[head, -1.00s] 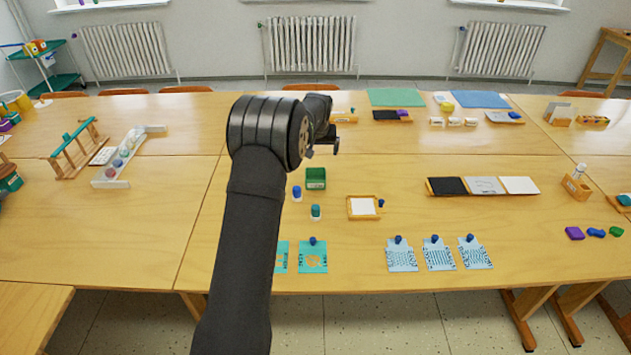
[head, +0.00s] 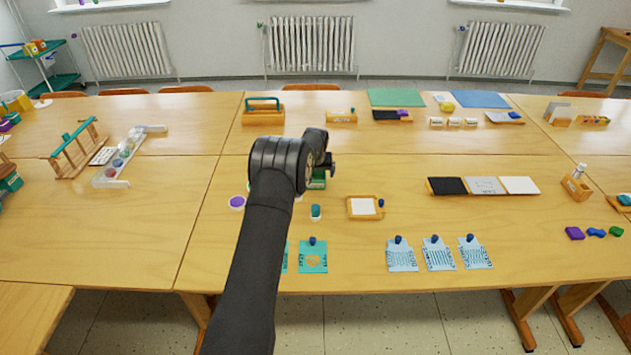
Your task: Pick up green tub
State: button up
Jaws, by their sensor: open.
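A green open box (head: 319,181) stands on the middle table, mostly hidden behind my arm's wrist. In front of it stands a small pot (head: 315,212) with a teal-green top, upright and uncovered. I cannot tell which of these two is the green tub. My gripper (head: 332,168) is small and dark in this view, just above and right of the green box's visible part. It is open, and no object shows between its fingers. I cannot tell whether it touches the box.
A purple round pot (head: 237,202) is left of my arm. A wooden tray with white paper (head: 364,206) lies to the right. Teal cards (head: 313,258) lie near the front edge. A wooden carrier (head: 263,117) stands behind.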

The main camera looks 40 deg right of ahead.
jog(key=shift+x, duration=0.85)
jog(key=shift+r, duration=0.1)
jog(key=c, duration=1.1)
jog(key=shift+r, duration=0.1)
